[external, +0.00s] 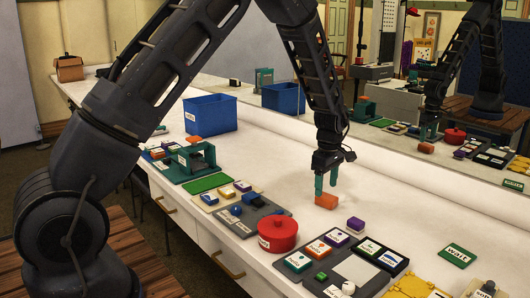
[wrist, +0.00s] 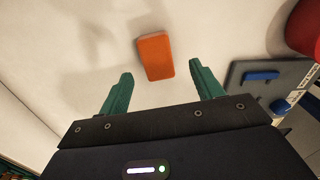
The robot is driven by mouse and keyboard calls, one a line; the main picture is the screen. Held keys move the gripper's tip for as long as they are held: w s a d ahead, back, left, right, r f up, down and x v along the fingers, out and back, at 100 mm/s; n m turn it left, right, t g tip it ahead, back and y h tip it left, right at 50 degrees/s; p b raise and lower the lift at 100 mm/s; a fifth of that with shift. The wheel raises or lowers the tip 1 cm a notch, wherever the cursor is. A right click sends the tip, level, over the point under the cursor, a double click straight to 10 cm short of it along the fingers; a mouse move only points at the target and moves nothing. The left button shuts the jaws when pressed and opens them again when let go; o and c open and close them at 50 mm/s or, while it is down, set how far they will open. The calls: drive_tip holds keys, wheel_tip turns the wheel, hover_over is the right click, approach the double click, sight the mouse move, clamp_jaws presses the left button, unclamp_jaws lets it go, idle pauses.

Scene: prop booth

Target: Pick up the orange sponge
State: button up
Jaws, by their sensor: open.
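The orange sponge (external: 326,201) is a small block lying on the white counter. In the wrist view the orange sponge (wrist: 156,57) lies ahead of my fingertips, roughly between their lines. My gripper (external: 326,184) points down just above and beside the sponge in the external view. Its two green fingers are spread wide in the wrist view, and my gripper (wrist: 158,82) has nothing between them. I cannot tell whether a finger touches the sponge.
A red pot (external: 278,234) stands left of the sponge. A purple block (external: 355,224) lies close to its right. Labelled cards and a grey board (external: 350,272) are nearer the camera. A blue bin (external: 210,113) stands farther back. A mirror behind the counter reflects the scene.

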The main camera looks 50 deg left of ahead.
sight(327, 196)
drive_tip(key=f, duration=0.4)
drive_tip(key=shift+w+d+f, duration=0.15)
drive_tip(key=shift+w+f, duration=0.05)
drive_tip(key=shift+f, duration=0.05)
drive_tip(key=c, duration=1)
drive_tip(key=shift+c, duration=0.2)
